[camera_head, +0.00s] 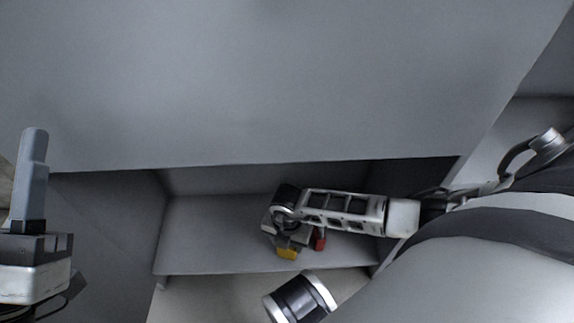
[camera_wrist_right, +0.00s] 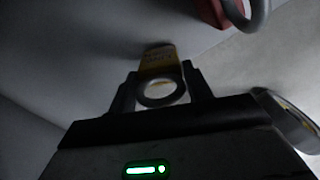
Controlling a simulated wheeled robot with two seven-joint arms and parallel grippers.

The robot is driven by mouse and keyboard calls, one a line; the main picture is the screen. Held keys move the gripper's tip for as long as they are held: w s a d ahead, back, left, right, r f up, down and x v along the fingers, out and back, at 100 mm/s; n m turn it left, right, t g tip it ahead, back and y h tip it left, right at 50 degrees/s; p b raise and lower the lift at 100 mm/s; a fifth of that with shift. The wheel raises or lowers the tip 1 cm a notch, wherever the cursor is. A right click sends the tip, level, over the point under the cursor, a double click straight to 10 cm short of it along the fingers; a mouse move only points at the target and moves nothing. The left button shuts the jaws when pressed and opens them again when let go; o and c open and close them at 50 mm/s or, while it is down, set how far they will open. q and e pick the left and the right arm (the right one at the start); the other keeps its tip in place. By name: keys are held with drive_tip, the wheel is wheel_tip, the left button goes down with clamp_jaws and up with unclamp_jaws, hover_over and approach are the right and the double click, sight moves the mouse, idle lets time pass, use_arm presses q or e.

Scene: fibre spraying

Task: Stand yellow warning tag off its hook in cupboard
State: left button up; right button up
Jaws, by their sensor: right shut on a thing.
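The yellow warning tag (camera_wrist_right: 160,58) is between the fingertips of my right gripper (camera_wrist_right: 160,92) in the wrist view. Its end with a round hole lies at the fingers, and its printed part points away. In the head view the tag (camera_head: 287,253) shows as a small yellow patch below my right gripper (camera_head: 284,241), inside the cupboard (camera_head: 205,230). I cannot tell whether the tag touches the cupboard floor. My left gripper (camera_head: 32,180) is at the far left, empty, outside the cupboard; its fingers overlap, so their opening is unclear.
A red thing (camera_head: 319,238) stands just right of the tag; the wrist view shows it as a red body (camera_wrist_right: 207,9) with a grey loop (camera_wrist_right: 247,14). The cupboard's left part is bare. A large grey panel (camera_head: 240,80) hangs above the opening.

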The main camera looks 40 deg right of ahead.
drive_tip(key=shift+f, duration=0.1)
drive_tip(key=o, duration=0.6)
drive_tip(key=shift+f, duration=0.1)
drive_tip(key=shift+c, duration=0.2)
drive_tip(key=o, duration=0.4)
drive_tip(key=shift+o, duration=0.2)
